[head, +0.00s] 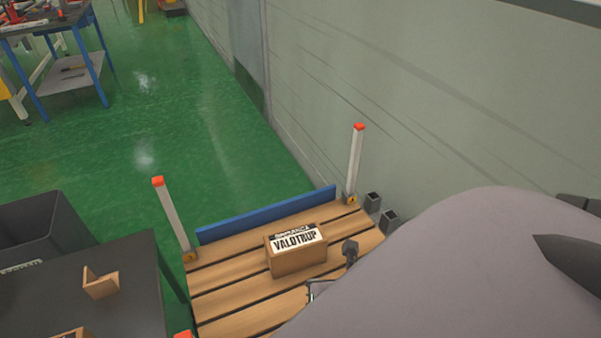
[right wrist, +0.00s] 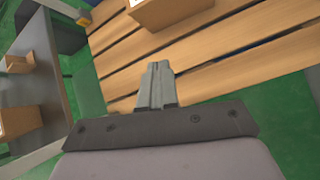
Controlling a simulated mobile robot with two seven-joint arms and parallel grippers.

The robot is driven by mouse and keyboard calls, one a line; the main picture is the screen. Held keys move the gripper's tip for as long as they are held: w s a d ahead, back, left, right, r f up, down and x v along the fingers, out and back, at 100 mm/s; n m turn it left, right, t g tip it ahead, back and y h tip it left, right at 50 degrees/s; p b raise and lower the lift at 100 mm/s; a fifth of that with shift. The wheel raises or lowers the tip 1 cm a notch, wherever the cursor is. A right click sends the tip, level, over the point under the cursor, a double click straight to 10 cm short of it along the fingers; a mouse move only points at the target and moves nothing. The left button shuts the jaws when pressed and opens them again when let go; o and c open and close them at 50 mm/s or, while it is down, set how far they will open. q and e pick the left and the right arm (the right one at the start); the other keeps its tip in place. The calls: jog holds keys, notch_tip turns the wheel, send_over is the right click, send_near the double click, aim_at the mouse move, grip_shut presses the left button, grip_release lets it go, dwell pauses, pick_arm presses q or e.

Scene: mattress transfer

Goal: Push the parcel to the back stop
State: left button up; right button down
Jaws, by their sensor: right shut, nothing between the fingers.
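The parcel (head: 297,258), a brown box with a white VALOTRUP label, stands upright on the slatted wooden platform (head: 225,275). The blue back stop (head: 265,214) runs along the far edge. Bare wood shows between the parcel and the stop. The parcel's lower side also shows at the top of the right wrist view (right wrist: 172,10). My right gripper (right wrist: 158,72) is shut and empty, with its fingers pointing toward the parcel over the slats, visibly apart from it. My right arm covers much of the lower right in the head view. My left gripper is not in view.
Posts with red tops (head: 172,215) (head: 354,165) stand at the platform's far corners. A dark table (head: 125,295) with a wooden bracket (head: 100,284) is at left, beside a grey crate (head: 45,225). A wall (head: 420,100) rises behind right. Green floor lies beyond the stop.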

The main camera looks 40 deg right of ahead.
jog(key=d+n+h, duration=0.1)
jog(key=d+n, duration=0.1)
jog(key=n, duration=0.1)
jog(key=b, duration=0.3)
send_near(295, 253)
jog(key=x, duration=0.5)
jog(key=shift+s+a+f, duration=0.1)
jog(key=shift+s+f, duration=0.3)
jog(key=shift+w+d+n, duration=0.2)
jog(key=shift+w+n, duration=0.1)
jog(key=shift+w, duration=0.3)
